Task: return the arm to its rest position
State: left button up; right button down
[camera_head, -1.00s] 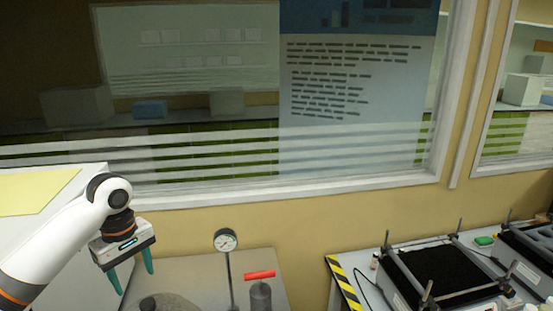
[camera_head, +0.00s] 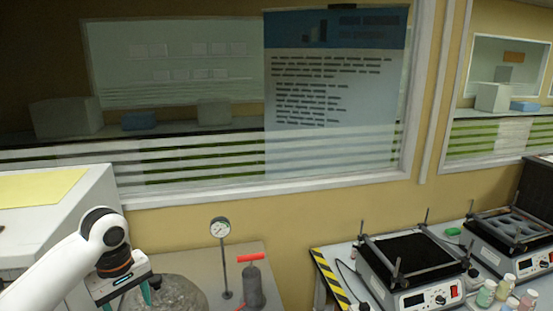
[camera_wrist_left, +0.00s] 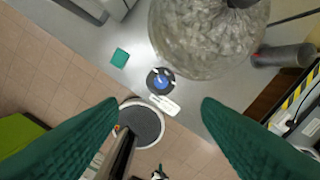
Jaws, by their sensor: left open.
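My left arm comes in from the left in the head view, with the left gripper (camera_head: 128,300) at its end, low in the picture. Its green fingers also show in the left wrist view (camera_wrist_left: 160,125), spread wide apart with nothing between them. The gripper hangs above and in front of the grey bench (camera_head: 205,255), beside a rough grey rounded vessel (camera_head: 178,296). In the left wrist view that vessel (camera_wrist_left: 205,35) is beyond the fingertips, apart from them. My right gripper is in neither view.
A pressure gauge on a stand (camera_head: 220,228) and a red-handled grey cylinder (camera_head: 254,285) stand on the bench. Two shaker units, one black-topped (camera_head: 412,255), stand at right with several small bottles (camera_head: 485,293). A white cabinet (camera_head: 60,215) stands at left. Tiled floor (camera_wrist_left: 50,70) shows below.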

pick_arm(q)
jog(key=s+d+f+m+t+h, duration=0.1)
jog(key=s+d+f+m, duration=0.4)
jog(key=f, duration=0.3)
jog(key=s+d+f+m+t+h, duration=0.1)
jog(key=s+d+f+m, duration=0.2)
jog(key=s+d+f, duration=0.3)
jog(key=s+a+f+m+t+y, duration=0.1)
jog(key=s+f+m, duration=0.1)
jog(key=s, duration=0.5)
jog(key=s+a+f+m+y, duration=0.1)
jog(key=s+f+m, duration=0.1)
jog(key=s, duration=0.6)
notch_tip(320, 180, down, 35)
jog(key=s+g+b, duration=0.1)
jog(key=s+b, duration=0.1)
jog(key=b, duration=0.5)
jog(key=s+a+f+g+b, duration=0.1)
jog(key=s+f+b, duration=0.3)
jog(key=s+f, duration=1.1)
notch_tip(320, 180, down, 4)
jog(key=shift+s+a+r, duration=0.25)
jog(key=shift+a, duration=0.55)
